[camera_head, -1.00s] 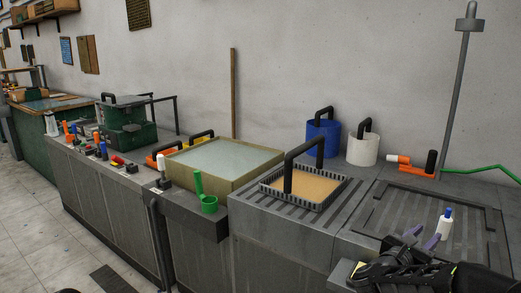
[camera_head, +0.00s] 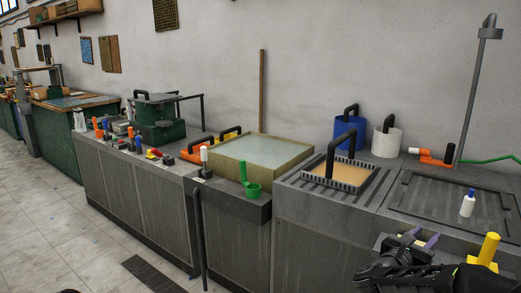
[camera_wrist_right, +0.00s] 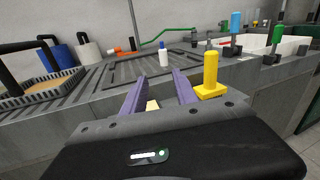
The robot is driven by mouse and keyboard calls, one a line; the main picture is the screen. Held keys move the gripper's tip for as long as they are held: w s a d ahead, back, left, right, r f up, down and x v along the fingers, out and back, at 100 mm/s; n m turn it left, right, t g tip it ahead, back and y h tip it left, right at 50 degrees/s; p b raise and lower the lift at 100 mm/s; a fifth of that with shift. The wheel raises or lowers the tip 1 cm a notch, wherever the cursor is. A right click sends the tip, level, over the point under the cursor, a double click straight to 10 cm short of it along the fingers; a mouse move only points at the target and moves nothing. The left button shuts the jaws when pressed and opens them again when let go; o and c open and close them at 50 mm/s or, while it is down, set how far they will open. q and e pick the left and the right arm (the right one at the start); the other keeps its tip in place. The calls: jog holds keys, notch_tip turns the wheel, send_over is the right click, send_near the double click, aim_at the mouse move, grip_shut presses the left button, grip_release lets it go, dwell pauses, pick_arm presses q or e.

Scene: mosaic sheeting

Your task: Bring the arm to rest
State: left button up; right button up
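My right gripper (camera_head: 422,241) reaches in from the lower right of the head view, in front of the grey worktop with the recessed panel. In the right wrist view its two purple fingers (camera_wrist_right: 158,92) stand apart with a gap between them. Nothing is gripped; a small pale block (camera_wrist_right: 152,106) shows beyond the gap, lower down. A white bottle with a blue cap (camera_head: 467,203) stands upright on the panel, apart from the fingers; it also shows in the wrist view (camera_wrist_right: 163,55). My left gripper is in neither view.
A yellow-handled tool (camera_head: 487,252) stands close to the right of my right gripper. The grated tray (camera_head: 301,176), blue bucket (camera_head: 347,134) and white bucket (camera_head: 385,144) stand further left and back. Open floor (camera_head: 60,235) lies at the left.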

jog(key=w+a+f+n+t+y, duration=0.35)
jog(key=a+f+n+y, duration=0.5)
jog(key=n, duration=0.95)
jog(key=s+a+f+n+g+y+p, duration=0.2)
jog(key=s+a+f+n+y, duration=0.1)
jog(key=a+f+n, duration=0.45)
jog(key=s+a+f+n+g+y+p, duration=0.1)
jog(key=s+a+f+n+g+y, duration=0.15)
jog(key=a+f+n, duration=0.5)
jog(key=s+a+f+n+g+y+p, duration=0.1)
jog(key=s+a+f+n+g+p, duration=0.1)
jog(key=s, duration=0.8)
jog(key=s+a+f+n+g+y+p, duration=0.2)
jog(key=s+a+f+n+g, duration=0.2)
jog(key=s, duration=0.7)
jog(key=s+a+f+n+g+y+p, duration=0.1)
jog(key=s+a+f+n+g+p, duration=0.2)
jog(key=s, duration=0.7)
jog(key=a+f+n, duration=0.2)
jog(key=a+f, duration=0.1)
jog(key=shift+s+a+f+y, duration=0.15)
jog(key=shift+a+f+y, duration=0.15)
jog(key=shift+y, duration=0.1)
